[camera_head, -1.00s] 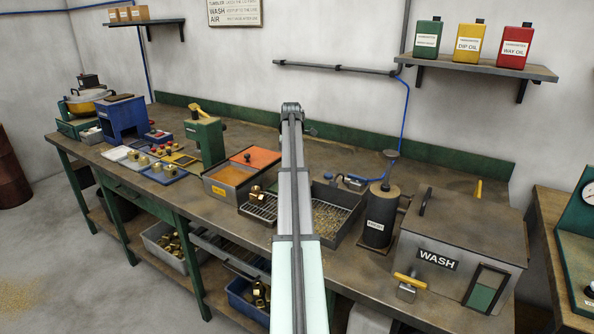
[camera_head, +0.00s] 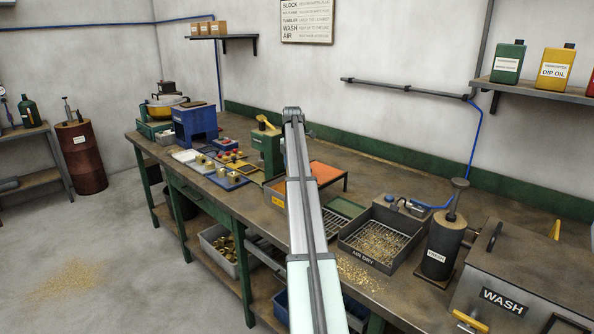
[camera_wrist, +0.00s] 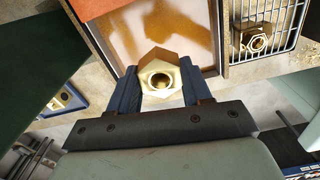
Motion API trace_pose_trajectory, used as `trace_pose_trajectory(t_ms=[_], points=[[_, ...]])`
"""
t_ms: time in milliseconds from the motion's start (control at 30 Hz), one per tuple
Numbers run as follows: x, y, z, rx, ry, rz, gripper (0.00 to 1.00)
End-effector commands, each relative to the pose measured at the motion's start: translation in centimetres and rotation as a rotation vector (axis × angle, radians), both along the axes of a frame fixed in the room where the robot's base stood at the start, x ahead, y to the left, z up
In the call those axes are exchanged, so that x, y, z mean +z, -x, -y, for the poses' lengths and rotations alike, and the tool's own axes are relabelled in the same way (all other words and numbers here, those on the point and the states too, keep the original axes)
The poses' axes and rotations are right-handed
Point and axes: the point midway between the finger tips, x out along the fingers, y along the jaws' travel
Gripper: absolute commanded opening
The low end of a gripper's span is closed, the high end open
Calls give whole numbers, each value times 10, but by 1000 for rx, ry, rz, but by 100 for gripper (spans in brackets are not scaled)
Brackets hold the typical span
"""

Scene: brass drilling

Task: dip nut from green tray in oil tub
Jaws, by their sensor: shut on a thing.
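A brass hex nut (camera_wrist: 160,87) is between the two blue fingers of my gripper (camera_wrist: 159,80) in the wrist view, its hole facing the camera. The gripper is shut on it. The oil tub (camera_wrist: 219,40), with amber oil inside, lies just beyond the nut. The nut overlaps the tub's near end in the picture; its height over the oil is hard to judge. In the head view, my arm hides the gripper, the nut and most of the tub.
An orange panel (camera_head: 327,173) adjoins the tub. Right of the tub in the wrist view, a wire rack (camera_wrist: 290,18) holds another brass nut (camera_wrist: 256,40). An air-dry tray (camera_head: 343,245) with chips and a dark cylinder (camera_head: 436,250) stand further right. A green machine (camera_head: 268,150) stands left.

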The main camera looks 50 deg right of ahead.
Motion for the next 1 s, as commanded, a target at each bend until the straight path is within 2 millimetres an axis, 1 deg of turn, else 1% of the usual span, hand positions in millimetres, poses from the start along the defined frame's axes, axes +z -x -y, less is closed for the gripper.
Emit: trace_pose_trajectory(t_ms=[267,1000], points=[[-15,1,-1,6,-1,-1,1],[-73,1,0,5,-1,-1,1]])
